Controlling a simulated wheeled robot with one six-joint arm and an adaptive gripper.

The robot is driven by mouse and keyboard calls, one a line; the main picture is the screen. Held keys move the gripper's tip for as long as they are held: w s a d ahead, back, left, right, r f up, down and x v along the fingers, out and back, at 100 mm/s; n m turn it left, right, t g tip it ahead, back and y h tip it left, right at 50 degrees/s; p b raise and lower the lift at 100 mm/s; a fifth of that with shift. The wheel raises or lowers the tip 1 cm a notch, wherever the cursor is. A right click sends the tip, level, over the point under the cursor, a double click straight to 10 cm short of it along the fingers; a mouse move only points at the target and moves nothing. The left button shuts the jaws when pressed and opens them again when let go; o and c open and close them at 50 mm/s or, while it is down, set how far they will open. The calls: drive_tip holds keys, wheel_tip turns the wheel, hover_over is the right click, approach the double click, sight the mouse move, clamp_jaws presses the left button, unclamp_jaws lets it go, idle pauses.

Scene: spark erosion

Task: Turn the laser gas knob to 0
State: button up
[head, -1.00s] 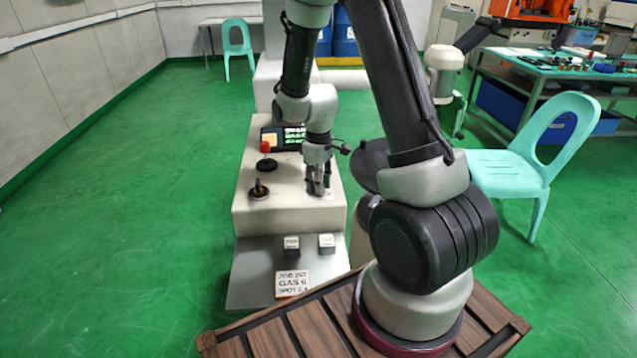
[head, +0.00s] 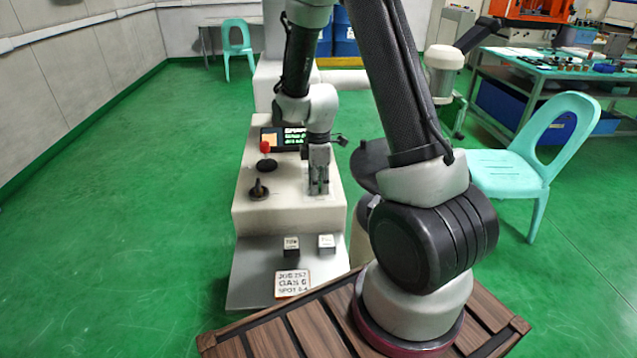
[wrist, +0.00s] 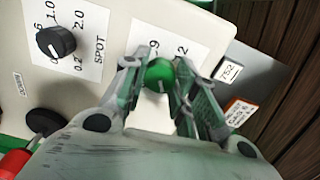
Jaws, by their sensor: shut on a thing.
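The gas knob (wrist: 160,76) is green with a pale pointer line in the wrist view. My gripper (wrist: 165,84) is shut on this knob, one finger on each side. The pointer faces the lower part of the wrist picture; the number it points at is hidden. In the head view my gripper (head: 319,188) is down on the panel's right side and covers the knob.
A black SPOT knob (wrist: 56,41) stands beside it on its own scale. A red-topped lever (head: 265,150) and a screen (head: 284,138) are behind. Two small blocks (head: 291,243) (head: 326,242) and a card (head: 292,283) reading GAS 6 lie on the front ledge.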

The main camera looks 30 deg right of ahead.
idle(0.4)
drive_tip(key=o, duration=1)
wheel_tip(320, 180, up, 12)
drive_tip(key=shift+r, duration=0.1)
